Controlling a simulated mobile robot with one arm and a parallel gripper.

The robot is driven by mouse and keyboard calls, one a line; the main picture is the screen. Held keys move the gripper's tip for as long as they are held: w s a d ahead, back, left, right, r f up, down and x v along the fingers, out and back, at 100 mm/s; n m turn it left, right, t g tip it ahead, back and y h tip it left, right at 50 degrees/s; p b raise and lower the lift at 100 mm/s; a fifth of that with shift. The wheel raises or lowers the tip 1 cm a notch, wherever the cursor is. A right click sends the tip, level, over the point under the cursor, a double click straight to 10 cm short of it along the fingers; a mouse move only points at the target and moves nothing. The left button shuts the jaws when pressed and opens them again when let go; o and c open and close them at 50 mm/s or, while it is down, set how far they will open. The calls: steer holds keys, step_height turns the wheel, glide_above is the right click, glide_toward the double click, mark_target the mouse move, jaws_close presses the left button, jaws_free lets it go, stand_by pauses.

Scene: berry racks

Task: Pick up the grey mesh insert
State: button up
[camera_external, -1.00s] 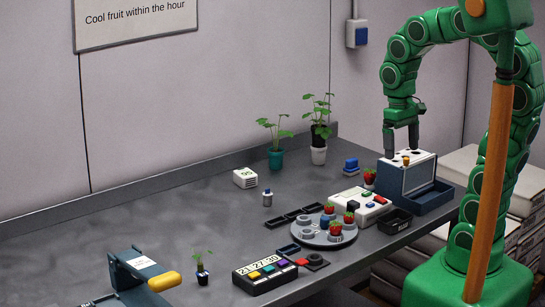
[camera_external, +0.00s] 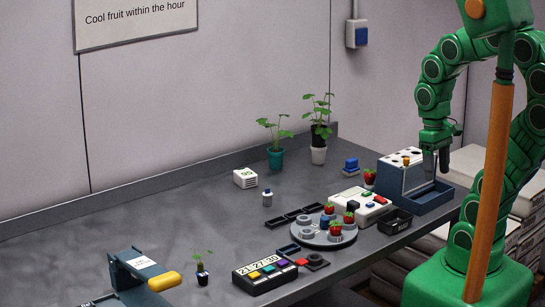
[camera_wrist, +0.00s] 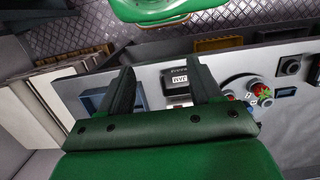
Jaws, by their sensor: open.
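I cannot make out a grey mesh insert with certainty in either view. My gripper (camera_external: 437,170) is open and points down over the blue-grey tray (camera_external: 436,203) in front of the blue-grey box with a white holed top (camera_external: 402,158). In the wrist view the two fingers of my gripper (camera_wrist: 160,66) stand apart with nothing held between them. A small black bin with a white label (camera_wrist: 176,85) shows between the fingers, nearer the right one. The same black bin (camera_external: 395,222) sits at the table's front edge, left of the tray. The left finger partly hides a blue tray (camera_wrist: 94,100).
A round grey turntable (camera_external: 312,240) with strawberries and a white button box (camera_external: 362,203) stand left of the bin. Dark small trays (camera_external: 283,222) lie beyond. Potted plants (camera_external: 276,157) stand at the back. The table's left middle is fairly clear.

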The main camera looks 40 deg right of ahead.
steer(key=shift+a, duration=0.1)
steer(key=shift+c, duration=0.3)
steer(key=w+a+f+m+y, duration=0.1)
steer(key=w+a+m+y, duration=0.35)
steer(key=w+a, duration=0.9)
steer(key=m+t+y, duration=0.4)
steer(key=m+y, duration=0.5)
steer(key=m, duration=0.2)
glide_above(268, 193)
steer(key=s, duration=1.1)
step_height(268, 193, down, 6)
steer(key=w+d+f+m+t, duration=0.1)
steer(key=w+f+m, duration=0.1)
steer(key=w, duration=0.1)
steer(key=w+d+f+m+t, duration=0.1)
steer(key=w+f+m, duration=0.1)
steer(key=f, duration=0.1)
steer(key=w+d+f+m+t+h, duration=0.1)
steer(key=w+f+m, duration=0.2)
steer(key=shift+w+d+f+t, duration=0.25)
steer(key=shift+w+d+t, duration=0.05)
steer(key=shift+d, duration=0.1)
steer(key=shift+w+d+f+m, duration=0.25)
steer(key=shift+f+m, duration=0.1)
steer(key=shift+f, duration=0.15)
steer(key=shift+x, duration=2.5)
